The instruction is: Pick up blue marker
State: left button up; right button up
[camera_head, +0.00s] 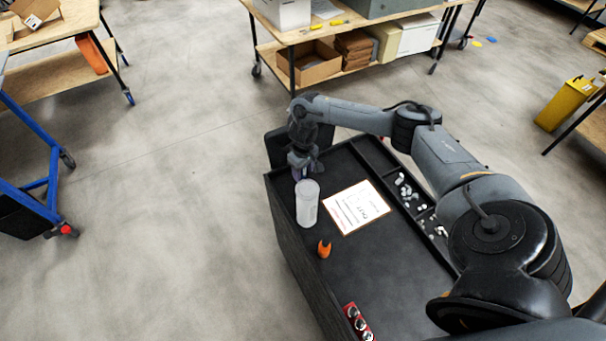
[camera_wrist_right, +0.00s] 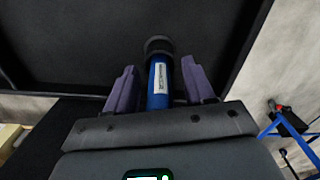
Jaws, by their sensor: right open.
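The blue marker (camera_wrist_right: 158,85) shows in the right wrist view, a blue cylinder with a white label and a dark end. My right gripper (camera_wrist_right: 159,70) is open, with one purple finger on each side of the marker; gaps show between the fingers and the marker. In the head view my right gripper (camera_head: 302,165) is low at the far left corner of the black workbench (camera_head: 385,270), behind a pale cylinder. The marker cannot be made out in the head view. My left gripper is not in view.
The pale upright cylinder (camera_head: 307,205) stands close in front of my right gripper. A printed sheet (camera_head: 357,207), an orange item (camera_head: 324,249) and a red holder (camera_head: 358,323) are on the bench. Side compartments hold small white parts (camera_head: 408,192).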

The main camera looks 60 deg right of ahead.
jog(key=shift+c, duration=0.3)
grip_shut()
